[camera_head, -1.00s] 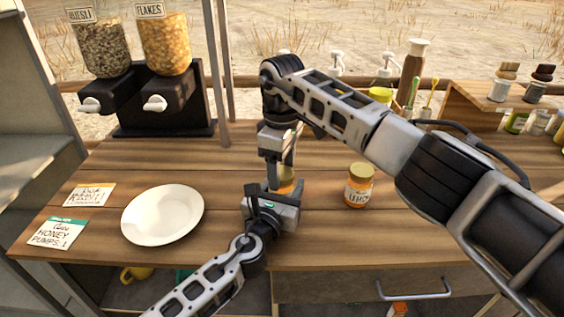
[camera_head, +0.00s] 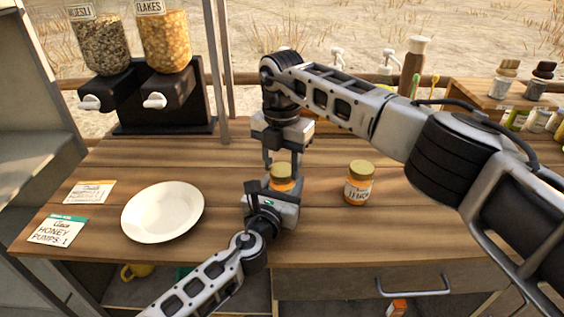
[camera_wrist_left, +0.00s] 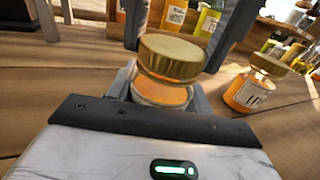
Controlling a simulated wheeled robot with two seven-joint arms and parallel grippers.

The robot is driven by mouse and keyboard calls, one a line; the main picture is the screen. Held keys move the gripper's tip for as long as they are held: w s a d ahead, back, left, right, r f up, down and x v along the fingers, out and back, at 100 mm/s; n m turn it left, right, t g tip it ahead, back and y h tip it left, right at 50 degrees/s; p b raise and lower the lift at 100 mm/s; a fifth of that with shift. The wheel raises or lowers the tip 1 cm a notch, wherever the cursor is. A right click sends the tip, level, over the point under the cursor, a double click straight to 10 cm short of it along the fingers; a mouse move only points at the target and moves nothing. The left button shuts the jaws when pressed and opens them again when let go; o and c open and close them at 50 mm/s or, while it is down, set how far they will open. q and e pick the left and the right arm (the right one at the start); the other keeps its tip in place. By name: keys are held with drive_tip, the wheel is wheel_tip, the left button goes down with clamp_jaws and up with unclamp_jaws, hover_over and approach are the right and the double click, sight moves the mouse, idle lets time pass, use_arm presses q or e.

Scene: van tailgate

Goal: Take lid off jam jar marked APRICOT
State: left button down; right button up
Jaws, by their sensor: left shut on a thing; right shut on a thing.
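A jam jar (camera_head: 283,185) with orange contents stands over the table, its lower part hidden by my left gripper (camera_head: 272,194), which is shut on it from the front. Its gold lid (camera_wrist_left: 172,58) sits over the orange top in the left wrist view; whether it is free of the jar I cannot tell. My right gripper (camera_head: 281,163) comes from above, one finger on each side of the lid, shut on it. The held jar's label is hidden. A second gold-lidded orange jar (camera_head: 358,184) stands to the right, also in the left wrist view (camera_wrist_left: 250,92); its label is too small to read surely.
A white plate (camera_head: 162,212) and two cards (camera_head: 57,231) lie on the left of the wooden table. Two cereal dispensers (camera_head: 140,90) stand behind. Pump bottles, a brown bottle (camera_head: 412,66) and a shelf of small jars (camera_head: 515,119) are at the back right. The front right tabletop is clear.

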drive_tip(key=n, duration=0.8)
drive_tip(key=shift+r, duration=0.1)
drive_tip(key=n, duration=1.5)
use_arm(q)
drive_tip(key=shift+f, duration=0.1)
use_arm(e)
drive_tip(key=n, duration=0.9)
drive_tip(key=shift+n, duration=0.4)
drive_tip(key=n, duration=0.4)
drive_tip(key=shift+n, duration=0.3)
